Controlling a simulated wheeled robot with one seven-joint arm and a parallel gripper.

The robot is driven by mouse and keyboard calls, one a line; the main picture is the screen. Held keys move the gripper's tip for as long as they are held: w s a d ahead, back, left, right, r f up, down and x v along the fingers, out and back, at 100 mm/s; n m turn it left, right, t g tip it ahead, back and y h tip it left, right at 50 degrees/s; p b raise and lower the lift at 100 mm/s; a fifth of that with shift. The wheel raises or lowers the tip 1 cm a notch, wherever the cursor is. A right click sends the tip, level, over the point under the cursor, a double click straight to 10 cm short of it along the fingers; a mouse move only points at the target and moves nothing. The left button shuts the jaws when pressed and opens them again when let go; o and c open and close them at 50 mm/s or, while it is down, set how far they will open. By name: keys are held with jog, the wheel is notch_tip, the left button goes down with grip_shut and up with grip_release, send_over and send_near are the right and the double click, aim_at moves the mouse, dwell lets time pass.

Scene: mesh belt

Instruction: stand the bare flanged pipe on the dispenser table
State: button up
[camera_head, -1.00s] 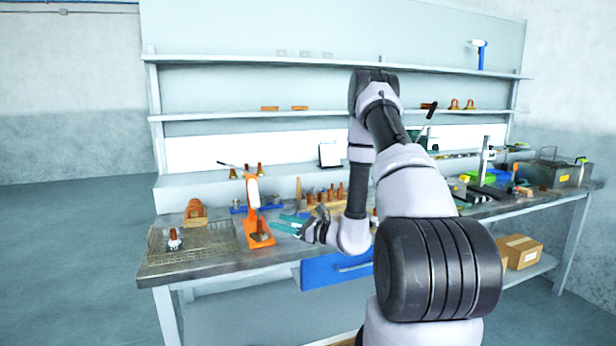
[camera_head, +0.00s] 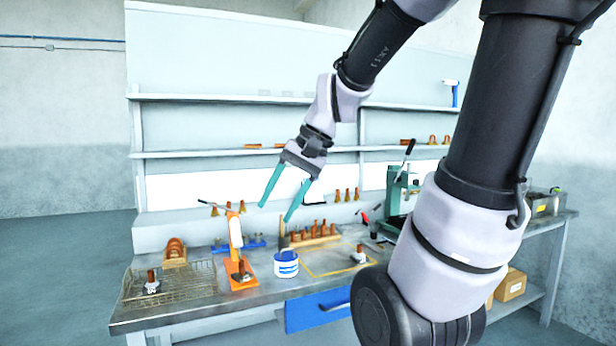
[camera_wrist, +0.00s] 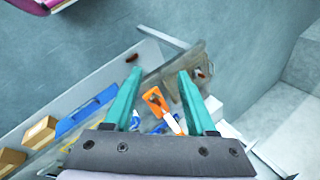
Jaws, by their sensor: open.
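My gripper (camera_head: 276,213) is open and empty, its two teal fingers pointing down and left above the bench; it also shows in the wrist view (camera_wrist: 160,72). An orange dispenser (camera_head: 237,250) with a lever stands at the left; a copper flanged piece (camera_head: 241,268) appears to stand on its orange base. The dispenser also shows in the wrist view (camera_wrist: 168,118), beyond and between the fingers. A copper pipe with a pale flange (camera_head: 151,282) is on the mesh belt (camera_head: 190,285). Another flanged pipe (camera_head: 359,254) stands inside a yellow outline. Which one is bare, I cannot tell.
A white and blue tub (camera_head: 286,265) stands right of the dispenser. A wooden rack of several copper pipes (camera_head: 315,238) is behind it. A copper arch piece (camera_head: 175,251) sits at the back left. A green press (camera_head: 400,195) stands farther right. Shelves (camera_head: 240,154) run behind my gripper.

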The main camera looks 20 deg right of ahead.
jog(key=s+d+r+n+t+h, duration=0.1)
jog(key=s+d+r+t+h, duration=0.2)
jog(key=d+r+t, duration=0.1)
jog(key=shift+d+r+n, duration=0.3)
jog(key=shift+d+r, duration=0.1)
jog(key=shift+r, duration=0.25)
